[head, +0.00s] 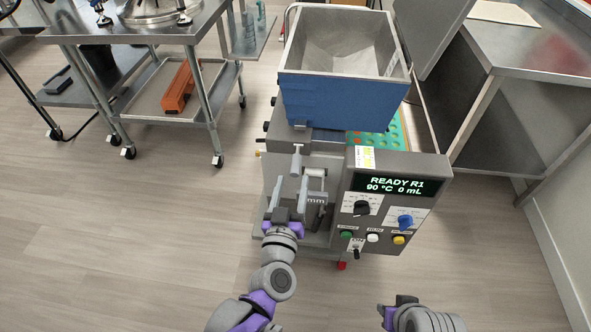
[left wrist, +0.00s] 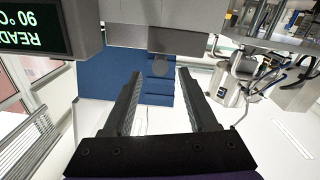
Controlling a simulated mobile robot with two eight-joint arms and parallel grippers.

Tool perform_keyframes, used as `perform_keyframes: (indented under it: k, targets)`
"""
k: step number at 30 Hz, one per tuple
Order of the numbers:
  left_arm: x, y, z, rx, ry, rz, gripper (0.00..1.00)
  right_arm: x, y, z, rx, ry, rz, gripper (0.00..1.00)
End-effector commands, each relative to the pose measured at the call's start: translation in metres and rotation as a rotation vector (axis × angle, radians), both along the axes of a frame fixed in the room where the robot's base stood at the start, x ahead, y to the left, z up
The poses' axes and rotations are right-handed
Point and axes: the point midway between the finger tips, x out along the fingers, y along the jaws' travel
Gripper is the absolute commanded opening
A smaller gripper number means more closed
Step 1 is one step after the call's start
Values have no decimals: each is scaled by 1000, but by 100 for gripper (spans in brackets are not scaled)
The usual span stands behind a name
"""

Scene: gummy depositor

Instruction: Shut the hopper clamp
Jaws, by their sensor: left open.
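The hopper (head: 335,98) is a blue open-topped bin with a grey inside, on top of the grey depositor machine. A light grey lever-like part, which looks like the hopper clamp (head: 297,160), stands at the machine's left front, below the hopper. My left gripper (head: 290,187) is open and empty just in front of this part.
The control panel (head: 385,205) reads READY R1, 90 °C, 0 mL, and has knobs and coloured buttons right of the left gripper. A steel cart (head: 150,95) stands at the left, a steel table (head: 530,55) at the right. The floor in front is clear.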

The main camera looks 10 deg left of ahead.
Motion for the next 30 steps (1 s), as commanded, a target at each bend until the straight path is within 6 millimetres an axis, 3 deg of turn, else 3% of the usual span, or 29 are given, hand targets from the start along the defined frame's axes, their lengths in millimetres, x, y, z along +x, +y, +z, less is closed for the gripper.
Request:
perform_keyframes:
  k: [3, 9, 21, 30]
  targets:
    - [23, -1, -1, 0, 1, 1, 58, 0, 0, -5, 0, 2, 0, 32]
    - [47, -2, -1, 0, 1, 0, 58, 1, 0, -8, 0, 3, 0, 32]
    - [54, -2, 0, 0, 1, -2, 56, 1, 0, -9, 0, 3, 0, 32]
    - [53, -2, 0, 0, 1, -1, 2, 1, 0, -9, 0, 3, 0, 32]
